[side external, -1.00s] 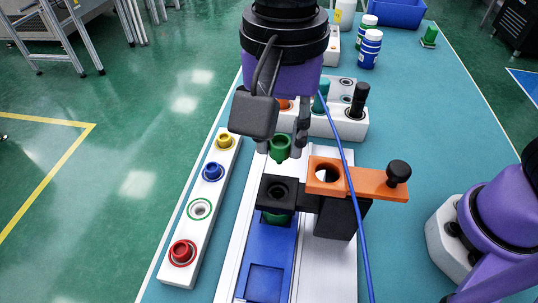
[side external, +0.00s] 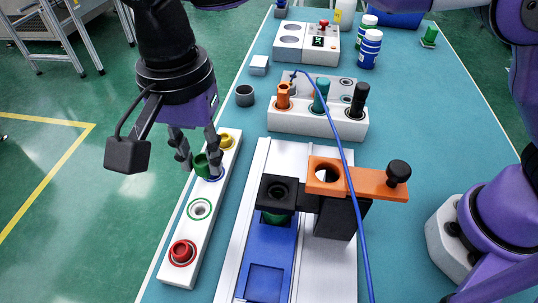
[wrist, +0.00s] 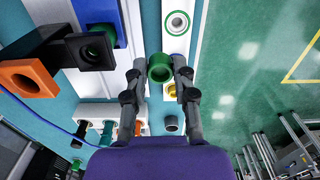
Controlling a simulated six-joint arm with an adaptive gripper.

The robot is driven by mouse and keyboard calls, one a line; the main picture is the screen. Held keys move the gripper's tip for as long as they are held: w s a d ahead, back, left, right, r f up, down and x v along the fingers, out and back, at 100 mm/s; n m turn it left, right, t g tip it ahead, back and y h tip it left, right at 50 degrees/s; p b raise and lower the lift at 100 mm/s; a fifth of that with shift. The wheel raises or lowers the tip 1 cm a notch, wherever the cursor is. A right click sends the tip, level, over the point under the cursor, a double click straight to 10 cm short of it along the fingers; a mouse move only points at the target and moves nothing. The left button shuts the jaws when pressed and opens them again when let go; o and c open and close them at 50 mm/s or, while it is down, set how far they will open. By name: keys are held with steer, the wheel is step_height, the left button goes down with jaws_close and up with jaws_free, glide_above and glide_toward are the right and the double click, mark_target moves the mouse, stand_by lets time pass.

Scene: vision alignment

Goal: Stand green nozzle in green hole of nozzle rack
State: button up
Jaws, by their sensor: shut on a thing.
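My gripper (side external: 199,163) is shut on the green nozzle (side external: 201,168), a short hollow green piece, and holds it over the blue nozzle of the rack, partly covering it. In the wrist view the green nozzle (wrist: 160,74) sits between the two fingertips. The nozzle rack (side external: 175,262) is a long white bar. Its green hole (side external: 199,209), an empty hole with a green ring, lies just nearer the camera than the held nozzle. The green hole also shows in the wrist view (wrist: 177,22), ahead of the fingertips. The gap between nozzle and rack is hard to judge.
The rack also holds a yellow nozzle (side external: 226,140), a blue nozzle (side external: 217,173) and a red nozzle (side external: 182,252). To the right stand a black and orange fixture (side external: 375,185) and a blue block (side external: 266,250). A blue cable (side external: 345,160) crosses the table.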

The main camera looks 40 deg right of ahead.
mark_target(194, 200)
steer(key=shift+w+a+f, duration=0.25)
steer(key=shift+a+f, duration=0.15)
steer(key=shift+f, duration=0.85)
steer(key=shift+w+a+f, duration=0.3)
steer(key=shift+a+f, duration=0.05)
steer(key=shift+f, duration=0.85)
steer(key=shift+w+a+f, duration=0.25)
steer(key=shift+a+f, duration=0.15)
steer(key=shift+f, duration=0.85)
steer(key=shift+f, duration=0.2)
steer(key=shift+f, duration=0.65)
steer(key=shift+f, duration=0.2)
steer(key=shift+f, duration=0.35)
steer(key=shift+f, duration=0.3)
steer(key=o, duration=1.2)
